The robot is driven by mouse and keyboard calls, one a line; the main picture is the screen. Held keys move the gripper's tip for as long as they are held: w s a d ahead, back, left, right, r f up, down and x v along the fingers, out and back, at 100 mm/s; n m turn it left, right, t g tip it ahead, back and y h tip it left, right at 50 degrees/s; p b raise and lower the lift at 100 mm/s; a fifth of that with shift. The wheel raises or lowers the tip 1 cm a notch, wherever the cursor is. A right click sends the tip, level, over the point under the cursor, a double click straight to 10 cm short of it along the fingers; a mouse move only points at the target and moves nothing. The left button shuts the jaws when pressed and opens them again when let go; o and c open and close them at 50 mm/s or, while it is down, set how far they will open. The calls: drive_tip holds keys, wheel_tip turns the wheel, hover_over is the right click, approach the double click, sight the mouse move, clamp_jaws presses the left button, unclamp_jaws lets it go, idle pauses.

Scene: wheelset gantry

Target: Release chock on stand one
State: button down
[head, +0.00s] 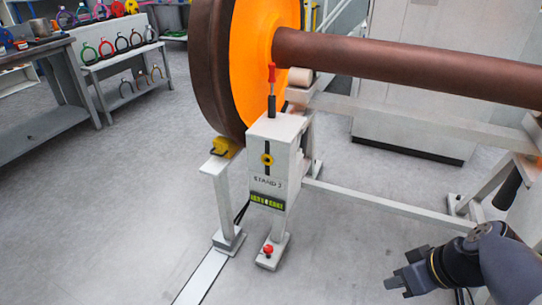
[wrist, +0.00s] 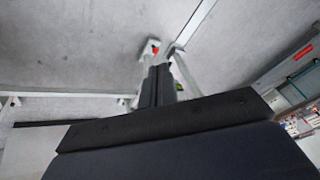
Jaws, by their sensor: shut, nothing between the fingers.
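A pale grey stand (head: 280,150) stands upright beside the wheel; its label reads STAND with a digit too small to be sure of. A yellow chock (head: 222,148) sits on a post at its left, against the underside of the brown and orange wheel (head: 228,70). The stand has a red-topped lever (head: 271,80) on top, a yellow knob (head: 267,160) on its face and a red button (head: 268,249) at its foot. My gripper (head: 390,285) is shut and empty, low at the right, apart from the stand. In the wrist view its fingers (wrist: 157,85) point towards the stand's foot.
A brown axle (head: 410,70) runs right from the wheel above a pale frame beam (head: 410,115). A low rail (head: 380,206) joins the stand to the right-hand frame. Shelves with coloured rings (head: 115,45) stand at the back left. The floor between my gripper and the stand is clear.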

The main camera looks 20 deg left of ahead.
drive_tip(key=w+a+f+n+t+y+b, duration=0.1)
drive_tip(key=w+f+n+y+b, duration=0.2)
drive_tip(key=w+f+n+b, duration=0.2)
drive_tip(key=w+f+b, duration=0.3)
drive_tip(key=w, duration=0.2)
drive_tip(key=shift+w+a+f+n, duration=0.15)
drive_tip(key=shift+f+n, duration=0.15)
drive_tip(key=shift+f, duration=0.1)
drive_tip(key=shift+a, duration=0.1)
